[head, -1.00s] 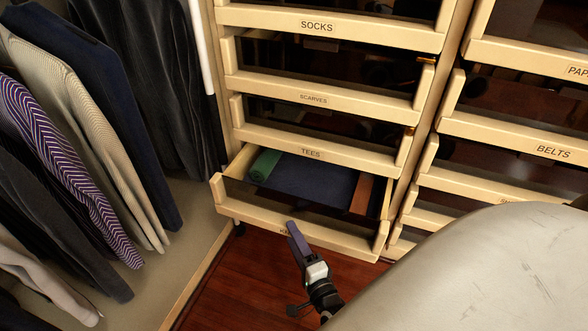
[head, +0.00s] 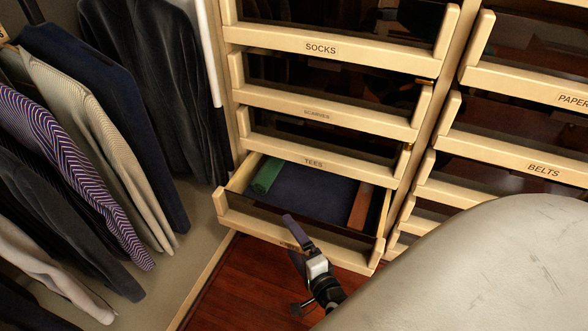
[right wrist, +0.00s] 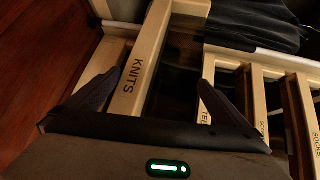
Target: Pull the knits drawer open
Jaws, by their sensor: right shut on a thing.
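The knits drawer (head: 338,251) is the lowest pale wooden drawer of the middle stack in the head view. It stands partly open, out past the tees drawer (head: 313,164) above it. A green roll (head: 266,175), dark blue cloth (head: 312,190) and a brown piece (head: 360,206) lie inside. My right gripper (head: 293,228) is shut on the drawer's front panel, covering part of its label. In the right wrist view the KNITS label shows on the front (right wrist: 135,78), between the two dark fingers (right wrist: 155,92). My left gripper is not in view.
The scarves (head: 318,115) and socks (head: 320,48) drawers are closed above. A belts drawer (head: 542,169) is in the stack at right. Hanging clothes (head: 80,130) fill the left. A rounded grey surface (head: 490,270) covers the lower right. Red-brown floor (head: 225,290) is clear before the drawer.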

